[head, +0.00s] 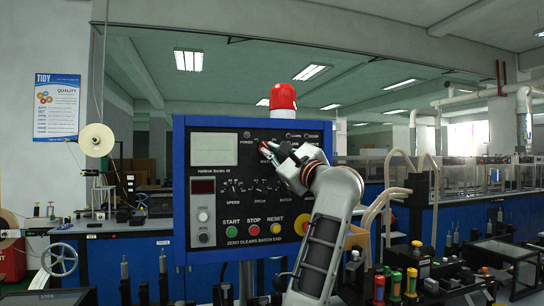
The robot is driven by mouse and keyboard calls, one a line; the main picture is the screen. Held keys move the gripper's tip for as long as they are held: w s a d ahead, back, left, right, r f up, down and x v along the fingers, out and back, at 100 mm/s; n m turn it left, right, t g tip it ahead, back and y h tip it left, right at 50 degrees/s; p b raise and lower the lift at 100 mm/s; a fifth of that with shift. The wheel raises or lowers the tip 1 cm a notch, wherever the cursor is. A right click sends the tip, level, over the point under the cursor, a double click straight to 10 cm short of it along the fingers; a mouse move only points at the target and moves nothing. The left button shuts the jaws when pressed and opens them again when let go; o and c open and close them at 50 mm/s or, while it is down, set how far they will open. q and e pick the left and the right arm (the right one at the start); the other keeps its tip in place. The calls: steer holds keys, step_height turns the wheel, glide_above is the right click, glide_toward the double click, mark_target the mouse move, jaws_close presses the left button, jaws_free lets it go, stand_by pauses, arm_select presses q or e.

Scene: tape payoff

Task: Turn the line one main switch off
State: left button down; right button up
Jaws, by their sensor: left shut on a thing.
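A blue-framed control panel (212,268) stands in front of me, with a dark face full of switches and buttons. My left gripper (268,151) reaches up to the upper right of the panel face. Its fingers are shut on a small red switch handle (264,143), of which only a bit shows between and above the fingertips. I take it for the main switch; its label and its position are hidden by the gripper. My right gripper is not in view.
Green start (232,224), red stop (253,224) and yellow reset (275,224) buttons sit low on the panel. A red button (303,222) is partly behind my left arm. A red beacon (283,97) tops the panel. A tape reel (97,140) hangs at left.

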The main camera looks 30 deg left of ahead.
arm_select(q)
steer(key=shift+n, duration=0.7)
steer(key=c, duration=2.2)
jaws_free()
steer(key=shift+o, duration=0.2)
steer(key=v, duration=1.2)
steer(key=shift+r, duration=0.2)
steer(key=shift+d, duration=0.1)
